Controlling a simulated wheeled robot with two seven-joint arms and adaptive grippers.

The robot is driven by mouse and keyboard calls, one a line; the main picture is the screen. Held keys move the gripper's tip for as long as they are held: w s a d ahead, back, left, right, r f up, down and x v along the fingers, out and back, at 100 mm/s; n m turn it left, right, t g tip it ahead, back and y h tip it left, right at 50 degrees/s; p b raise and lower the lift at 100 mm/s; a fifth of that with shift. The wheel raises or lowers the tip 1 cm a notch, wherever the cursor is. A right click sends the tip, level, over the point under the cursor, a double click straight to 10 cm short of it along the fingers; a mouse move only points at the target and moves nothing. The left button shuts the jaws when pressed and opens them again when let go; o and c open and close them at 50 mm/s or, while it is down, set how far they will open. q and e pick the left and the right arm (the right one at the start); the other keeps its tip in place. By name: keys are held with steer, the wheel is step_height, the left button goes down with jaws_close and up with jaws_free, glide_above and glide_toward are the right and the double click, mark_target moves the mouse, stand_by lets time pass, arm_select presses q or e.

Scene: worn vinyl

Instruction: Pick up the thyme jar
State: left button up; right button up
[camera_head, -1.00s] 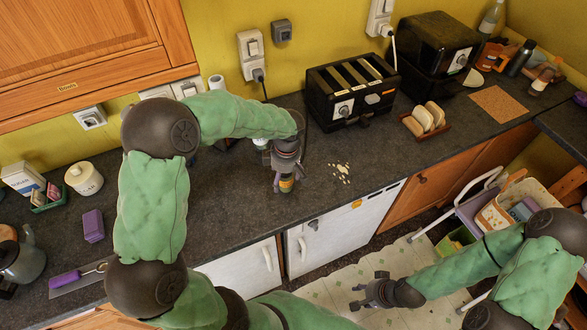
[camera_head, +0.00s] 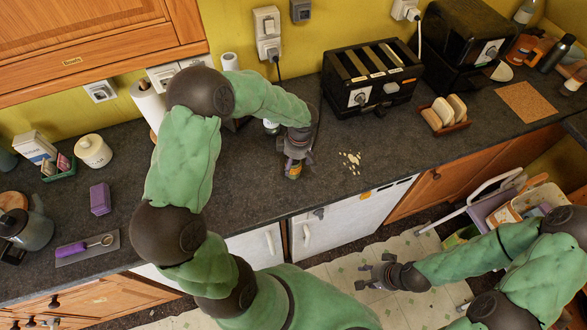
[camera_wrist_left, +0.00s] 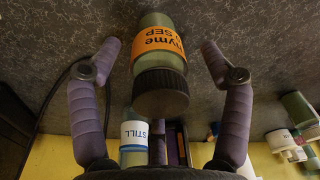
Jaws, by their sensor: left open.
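The thyme jar (camera_head: 293,171) stands on the dark worktop, mostly hidden under my left gripper in the head view. In the left wrist view the thyme jar (camera_wrist_left: 158,62) has a black lid, greenish glass and an orange label reading "thyme". My left gripper (camera_head: 294,160) is open, with its fingers (camera_wrist_left: 172,62) apart on either side of the jar and a visible gap on each side. My right gripper (camera_head: 366,274) is away from the worktop, above the floor at the lower right; its fingers look spread and empty.
A black toaster (camera_head: 372,80) and a toast rack (camera_head: 445,116) stand behind and right. Pale crumbs (camera_head: 351,162) lie right of the jar. A purple box (camera_head: 100,199) is far left.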

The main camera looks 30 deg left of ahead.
arm_select(q)
steer(key=f, duration=0.3)
steer(key=shift+w+a+f, duration=0.1)
steer(key=shift+a, duration=0.2)
steer(key=c, duration=1.3)
